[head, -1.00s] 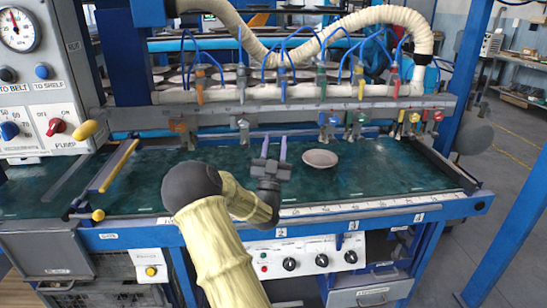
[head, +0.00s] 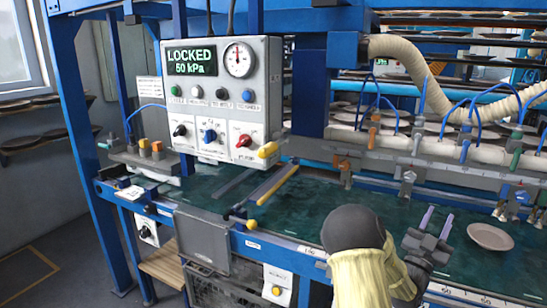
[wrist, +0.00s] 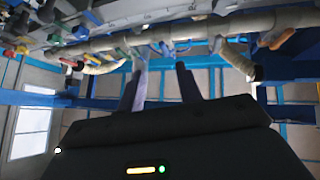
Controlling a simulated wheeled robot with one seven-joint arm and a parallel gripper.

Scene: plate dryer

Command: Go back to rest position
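My gripper (head: 434,222) is over the green belt (head: 330,208) at the right of the head view, with its two purple fingers apart and nothing between them. My arm in its yellowish sleeve reaches up to it from below. In the wrist view my gripper (wrist: 160,88) also shows both fingers spread and empty, pointing toward the pipe and hoses. A shallow pinkish plate (head: 490,237) lies on the belt to the right of my gripper, apart from it.
A control box (head: 222,98) at left of centre reads "LOCKED 50 kPa" and carries a gauge and knobs. A yellow-tipped bar (head: 274,186) crosses the belt. A rail with coloured valves (head: 440,145) runs above the belt. Blue posts frame the machine; floor is clear at far left.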

